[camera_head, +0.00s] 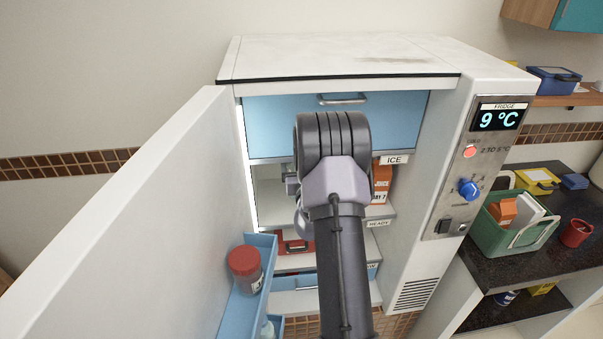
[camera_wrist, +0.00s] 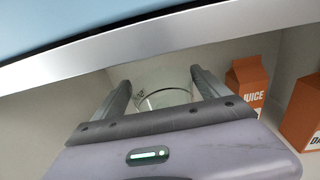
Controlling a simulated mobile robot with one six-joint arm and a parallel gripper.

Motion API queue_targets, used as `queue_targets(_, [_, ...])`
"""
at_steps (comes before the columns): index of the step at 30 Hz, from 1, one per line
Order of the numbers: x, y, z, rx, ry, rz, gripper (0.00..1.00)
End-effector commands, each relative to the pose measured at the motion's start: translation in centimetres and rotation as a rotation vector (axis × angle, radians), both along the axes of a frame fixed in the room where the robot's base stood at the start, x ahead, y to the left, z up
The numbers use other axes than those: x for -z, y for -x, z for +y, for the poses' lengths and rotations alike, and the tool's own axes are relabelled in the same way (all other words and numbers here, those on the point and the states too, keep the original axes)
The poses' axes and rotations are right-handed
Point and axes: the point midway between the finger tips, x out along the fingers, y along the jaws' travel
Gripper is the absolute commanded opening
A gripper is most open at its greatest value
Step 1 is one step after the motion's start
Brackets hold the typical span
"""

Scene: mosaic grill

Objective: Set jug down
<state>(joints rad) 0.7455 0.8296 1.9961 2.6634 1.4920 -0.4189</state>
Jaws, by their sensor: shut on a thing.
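The jug (camera_wrist: 165,94) is pale and translucent, and it shows between the fingers of my gripper (camera_wrist: 161,78) in the wrist view. The gripper is shut on it, inside the open fridge (camera_head: 340,60). My own wrist and arm hide nearly all of the jug and fingers in the head view. The jug's base is hidden, so I cannot tell whether it touches the shelf (camera_head: 268,200) below the blue drawer.
Orange cartons (camera_wrist: 247,82) stand right of the jug. A blue drawer (camera_head: 270,120) is just above my wrist. The open white door (camera_head: 130,220) fills the left, with a red-lidded jar (camera_head: 245,268) in its rack. A red container (camera_head: 293,243) sits lower.

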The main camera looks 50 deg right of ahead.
Motion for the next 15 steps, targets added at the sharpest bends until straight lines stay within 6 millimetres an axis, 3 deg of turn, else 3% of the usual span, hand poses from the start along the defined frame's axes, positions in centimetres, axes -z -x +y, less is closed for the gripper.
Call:
queue_targets(6, [3.8,-0.1,-0.1,0.0,0.0,-0.001,0.12])
queue_targets(15, [3.9,-0.3,-0.3,0.0,0.001,-0.002,0.12])
